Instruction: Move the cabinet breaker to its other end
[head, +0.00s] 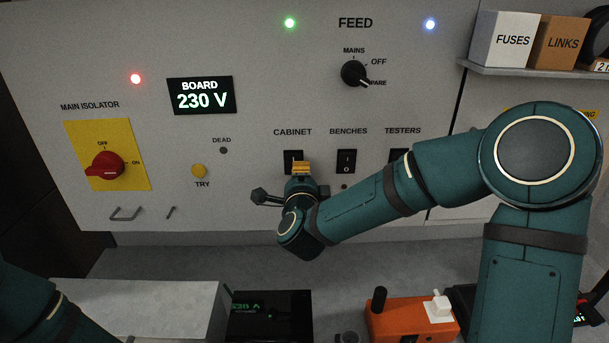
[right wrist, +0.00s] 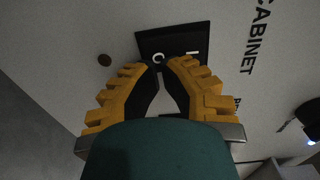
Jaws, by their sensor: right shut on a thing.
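The cabinet breaker (head: 289,156) is a small black plate under the CABINET label on the grey panel. In the right wrist view its black plate (right wrist: 185,36) shows pale O and I marks. My right gripper (head: 301,168) is at the breaker, its yellow fingers pointing at the panel. In the right wrist view the fingertips (right wrist: 162,65) are drawn together at the plate's edge, shut on the breaker's lever. The lever itself is hidden between them, so its position cannot be told. My left arm shows at the lower left; its gripper is out of view.
The benches breaker (head: 346,161) is close to the right, and the testers breaker (head: 398,156) is partly behind my right arm. A red main isolator (head: 107,166) and a display reading 230 V (head: 202,95) are left. An orange box (head: 410,322) stands below.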

